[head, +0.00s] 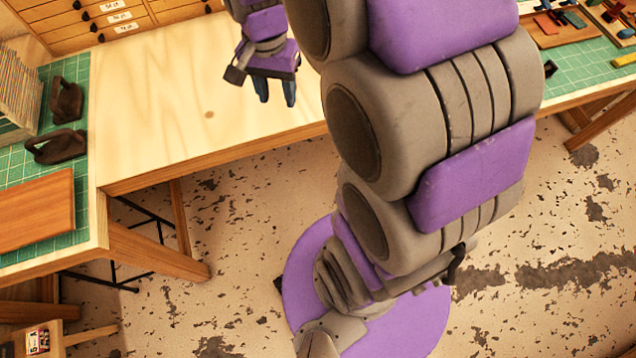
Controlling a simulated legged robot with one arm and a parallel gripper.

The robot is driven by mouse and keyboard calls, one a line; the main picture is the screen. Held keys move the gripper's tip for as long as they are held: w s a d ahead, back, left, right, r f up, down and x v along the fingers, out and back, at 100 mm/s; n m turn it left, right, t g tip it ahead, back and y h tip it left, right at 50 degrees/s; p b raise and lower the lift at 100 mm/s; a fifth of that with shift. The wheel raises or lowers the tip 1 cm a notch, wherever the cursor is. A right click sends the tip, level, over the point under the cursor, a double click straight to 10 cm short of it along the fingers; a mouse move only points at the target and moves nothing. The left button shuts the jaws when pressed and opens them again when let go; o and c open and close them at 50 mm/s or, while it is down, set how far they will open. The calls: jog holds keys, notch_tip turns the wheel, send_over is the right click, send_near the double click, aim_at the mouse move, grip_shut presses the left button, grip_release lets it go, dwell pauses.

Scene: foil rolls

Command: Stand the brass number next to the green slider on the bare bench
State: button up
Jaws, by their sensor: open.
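The bare bench (160,120) is a pale wooden top on the left, with one small brown mark and nothing standing on its open part. My gripper (276,92) points down over the right part of this bench in the picture. Its two dark fingers are apart, with nothing seen between them. I cannot pick out the brass number. Small coloured pieces, some green or teal, lie on a wooden tray (545,38) at the top right; they are too small to tell whether one is the green slider. My arm hides the middle of the bench line.
A green mat (75,75) on the left bears two dark brown objects (66,100) (57,147), a stack of sheets (18,88) and a reddish wooden board (38,208). Drawers (100,25) stand behind. Another green mat (590,65) lies at right, with a yellow piece (625,60).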

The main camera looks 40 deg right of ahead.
jog(key=s+a+f+n, duration=0.1)
jog(key=s+n, duration=0.4)
jog(key=s, duration=0.5)
jog(key=s+a+n, duration=0.3)
jog(key=s+n, duration=0.2)
jog(key=s, duration=0.5)
jog(key=shift+s+a+f+g, duration=0.15)
jog(key=shift+s+f+g, duration=0.1)
jog(key=shift+f+g, duration=0.15)
